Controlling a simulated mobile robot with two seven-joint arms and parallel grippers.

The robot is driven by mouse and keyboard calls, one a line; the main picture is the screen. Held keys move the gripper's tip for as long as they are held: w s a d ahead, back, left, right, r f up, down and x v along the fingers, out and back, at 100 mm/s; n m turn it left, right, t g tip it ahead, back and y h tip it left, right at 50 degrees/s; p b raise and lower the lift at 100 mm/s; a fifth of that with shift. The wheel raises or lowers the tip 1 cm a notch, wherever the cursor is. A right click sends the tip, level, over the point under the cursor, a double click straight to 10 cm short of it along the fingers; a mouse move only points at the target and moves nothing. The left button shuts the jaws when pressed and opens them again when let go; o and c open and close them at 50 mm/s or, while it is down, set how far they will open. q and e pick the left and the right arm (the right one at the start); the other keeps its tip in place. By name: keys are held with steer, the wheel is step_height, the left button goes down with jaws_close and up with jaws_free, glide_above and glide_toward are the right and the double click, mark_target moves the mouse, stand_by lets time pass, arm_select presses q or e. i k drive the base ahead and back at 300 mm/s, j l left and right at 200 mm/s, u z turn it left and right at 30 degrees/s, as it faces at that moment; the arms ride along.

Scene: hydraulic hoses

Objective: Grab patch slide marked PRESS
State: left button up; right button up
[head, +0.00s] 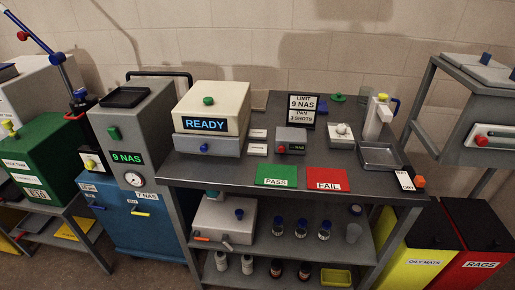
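I cannot pick out a patch slide with a readable PRESS mark. Two small white cards lie on the grey bench right of the READY machine, a rear card (258,133) and a front card (257,149); their print is too small to read. Another white labelled piece (405,180) is at the bench's front right corner, beside an orange block (420,182); its text is also unclear. Neither of my grippers shows in the head view.
The bench (215,172) holds the READY machine (207,117), a green PASS mat (276,181), a red FAIL mat (327,187), a small grey device (291,135), a LIMIT sign (302,103) and an empty grey tray (380,155). Bottles stand on shelves below. Bins (480,260) stand at right.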

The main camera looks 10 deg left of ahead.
mark_target(253, 149)
steer(key=k+j+z, duration=0.1)
steer(key=j, duration=0.3)
steer(key=k+j+z, duration=0.15)
steer(key=j, duration=0.2)
steer(key=k+j+z, duration=0.1)
steer(key=j, duration=0.3)
steer(key=k+j+z, duration=0.25)
steer(key=k+j, duration=0.2)
steer(key=j, duration=0.2)
